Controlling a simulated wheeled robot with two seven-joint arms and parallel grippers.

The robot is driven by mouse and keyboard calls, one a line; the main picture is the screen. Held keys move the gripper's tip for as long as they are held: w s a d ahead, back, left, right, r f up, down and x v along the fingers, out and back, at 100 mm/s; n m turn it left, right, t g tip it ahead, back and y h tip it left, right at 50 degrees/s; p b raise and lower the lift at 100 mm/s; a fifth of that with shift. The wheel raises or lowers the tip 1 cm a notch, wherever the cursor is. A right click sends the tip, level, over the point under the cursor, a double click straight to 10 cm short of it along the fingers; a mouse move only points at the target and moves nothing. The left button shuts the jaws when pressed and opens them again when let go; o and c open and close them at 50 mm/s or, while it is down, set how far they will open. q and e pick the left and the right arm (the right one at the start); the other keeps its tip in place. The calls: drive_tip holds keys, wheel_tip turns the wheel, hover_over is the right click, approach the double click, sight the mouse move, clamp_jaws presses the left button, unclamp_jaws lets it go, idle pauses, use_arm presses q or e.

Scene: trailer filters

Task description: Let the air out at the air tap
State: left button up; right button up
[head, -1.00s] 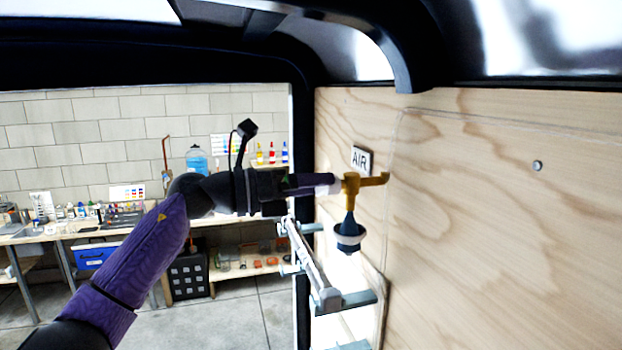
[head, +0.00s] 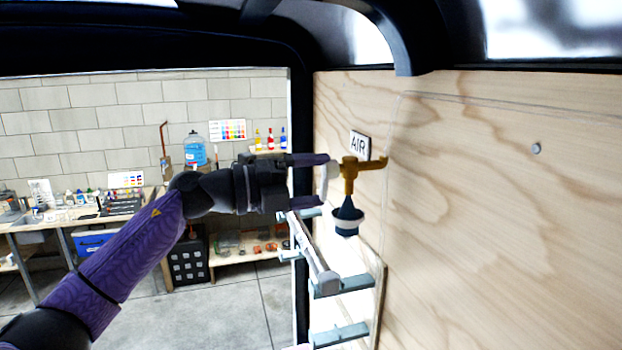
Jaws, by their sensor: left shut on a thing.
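The brass air tap (head: 349,176) sticks out from the wooden wall on the right, below the AIR sign (head: 360,146). A white handle (head: 330,184) is on the tap's left side and stands upright. My left gripper (head: 316,182) reaches in from the left and is shut on this handle, one finger near its top and one near its bottom. My right gripper is not in view.
Metal rails with brackets (head: 318,262) run along the wall below the tap. A dark frame (head: 302,120) edges the opening to the left. Beyond it stand workbenches with bottles and a black crate (head: 189,264).

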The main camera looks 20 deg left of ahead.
use_arm(q)
drive_tip(key=shift+n, duration=0.5)
drive_tip(key=o, duration=0.9)
drive_tip(key=b+v, duration=0.5)
drive_tip(key=v, duration=0.5)
drive_tip(key=shift+f, duration=0.1)
